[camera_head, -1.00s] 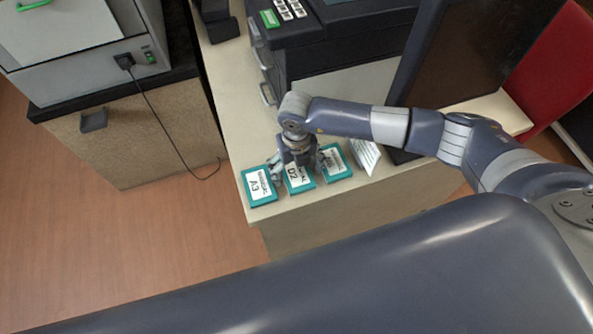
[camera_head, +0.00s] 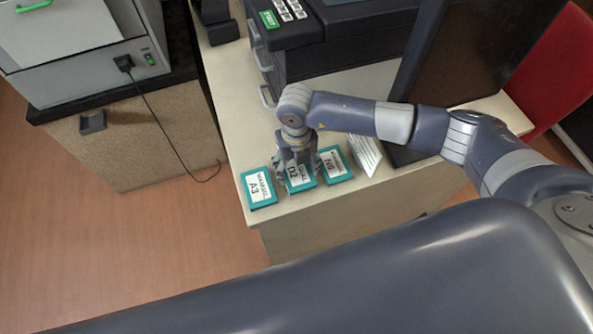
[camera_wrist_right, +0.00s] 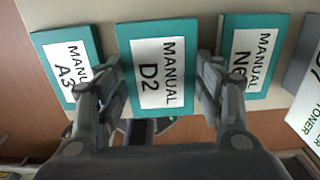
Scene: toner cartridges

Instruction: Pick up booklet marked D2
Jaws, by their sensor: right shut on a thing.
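The D2 booklet (camera_wrist_right: 157,73) is teal with a white label reading MANUAL D2. It sits between the A3 booklet (camera_wrist_right: 68,67) and the N6 booklet (camera_wrist_right: 252,62) in the right wrist view. In the head view the D2 booklet (camera_head: 301,184) is partly covered by my right gripper (camera_head: 294,178). My right gripper (camera_wrist_right: 160,90) has one finger on each side of the D2 booklet and is shut on it. I cannot tell whether the booklet is clear of the table. My left gripper is not in view.
The A3 booklet (camera_head: 258,188) lies left of the gripper, near the table edge, and the N6 booklet (camera_head: 333,165) lies right of it. A dark printer (camera_head: 345,38) and a dark panel (camera_head: 465,55) are behind.

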